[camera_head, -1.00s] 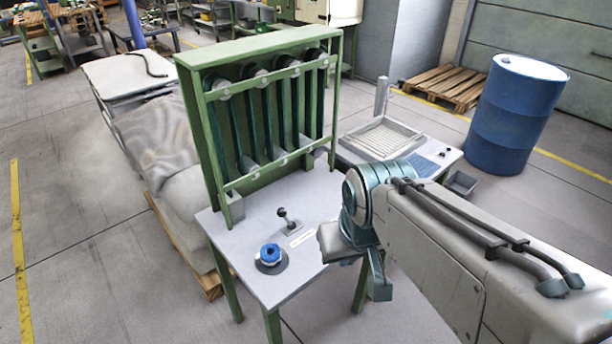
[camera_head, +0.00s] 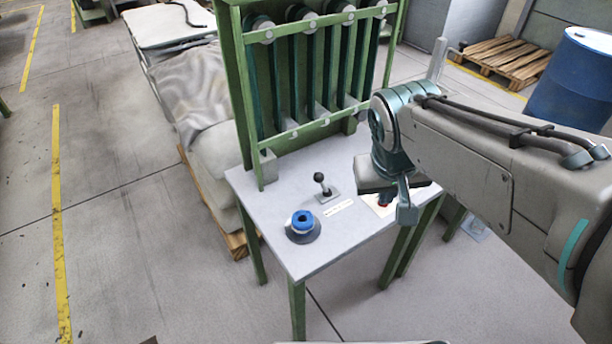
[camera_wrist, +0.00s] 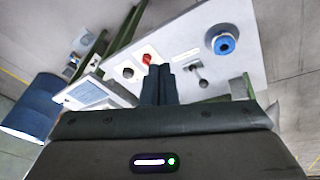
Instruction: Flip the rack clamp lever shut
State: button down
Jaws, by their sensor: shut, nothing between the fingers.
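The lever (camera_head: 322,184) has a black ball knob on a short stem. It rises from a small grey base on the pale table top, in front of the green rack (camera_head: 320,125). It leans toward the back left. In the wrist view the lever (camera_wrist: 197,70) is just right of my fingers. My gripper (camera_head: 407,212) is shut and empty, above the table's right side, to the right of the lever and apart from it. In the wrist view my gripper (camera_wrist: 158,70) shows its fingers together. Part of the table is hidden behind my arm.
A blue round knob (camera_head: 302,222) on a dark disc stands at the table's front left. A red button (camera_head: 385,204) sits on a light plate under my gripper. A label strip (camera_head: 339,208) lies beside the lever. A blue drum (camera_head: 575,80) stands far right.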

jog(key=w+a+f+t+b, duration=0.1)
jog(key=w+a+f+b, duration=0.3)
jog(key=a, duration=0.3)
jog(key=w+a+f+n+t+h+b, duration=0.1)
jog(key=w+a+f+b, duration=0.3)
jog(key=w+a+b, duration=0.1)
jog(key=w+a+f+n+t+h+b, duration=0.1)
jog(key=w+a+f+b, duration=0.3)
jog(key=a, duration=0.5)
jog(key=shift+w+f+t+b, duration=0.3)
jog(key=shift+w+b, duration=0.15)
jog(key=shift+b, duration=0.75)
send_near(323, 185)
jog(key=w+a+f, duration=0.2)
jog(key=w+f, duration=0.1)
jog(key=shift+b, duration=0.4)
jog(key=shift+r, duration=0.1)
